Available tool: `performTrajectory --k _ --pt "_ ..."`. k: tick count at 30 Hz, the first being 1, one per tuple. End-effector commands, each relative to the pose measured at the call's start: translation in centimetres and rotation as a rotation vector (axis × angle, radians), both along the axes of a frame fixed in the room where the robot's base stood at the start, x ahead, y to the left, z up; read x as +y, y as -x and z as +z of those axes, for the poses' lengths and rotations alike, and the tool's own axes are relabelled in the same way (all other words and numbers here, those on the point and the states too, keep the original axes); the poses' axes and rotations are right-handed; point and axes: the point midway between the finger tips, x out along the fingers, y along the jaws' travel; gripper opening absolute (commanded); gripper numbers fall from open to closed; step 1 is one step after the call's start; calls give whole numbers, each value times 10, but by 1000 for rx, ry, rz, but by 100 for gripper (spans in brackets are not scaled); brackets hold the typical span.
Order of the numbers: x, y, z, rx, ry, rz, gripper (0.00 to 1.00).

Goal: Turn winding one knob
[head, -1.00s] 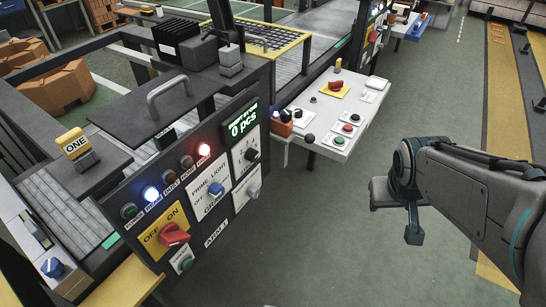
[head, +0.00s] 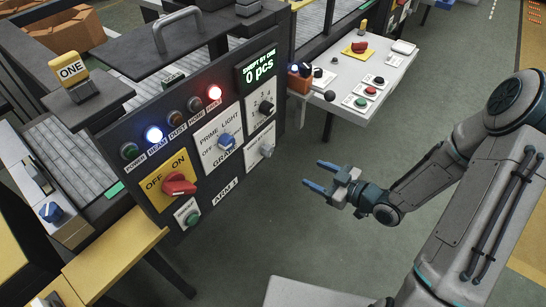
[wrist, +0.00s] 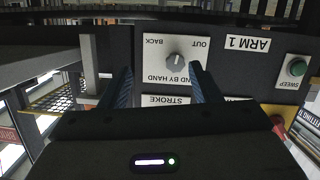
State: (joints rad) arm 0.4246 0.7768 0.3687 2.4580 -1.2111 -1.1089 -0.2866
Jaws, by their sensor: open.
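The grey winding knob (head: 266,149) sits on a white plate at the right end of the dark control panel. In the wrist view the knob (wrist: 175,63) appears upside down on its plate, with "OUT", "BACK" and partly hidden "BY HAND" lettering. My gripper (head: 315,174) has blue fingers pointing left towards the panel, apart from the knob, which is to its upper left in the head view. In the wrist view the gripper (wrist: 160,67) is open and empty, with the knob framed between the fingers, nearer the right one.
The panel also bears a red switch (head: 179,184), a blue knob (head: 226,141), a black knob (head: 266,107), a green button (head: 193,217) and several lamps. A white side table (head: 385,73) with controls stands behind. Green floor (head: 300,225) is clear around my gripper.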

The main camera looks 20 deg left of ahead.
Motion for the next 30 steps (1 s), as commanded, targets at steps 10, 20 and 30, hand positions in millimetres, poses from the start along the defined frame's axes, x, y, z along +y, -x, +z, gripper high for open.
performTrajectory --k 10,20,30 --pt "19 17 12 -52 -243 61 57" --pt "75 -5 12 -51 -243 63 57" --pt "129 -28 12 -50 -241 60 57"
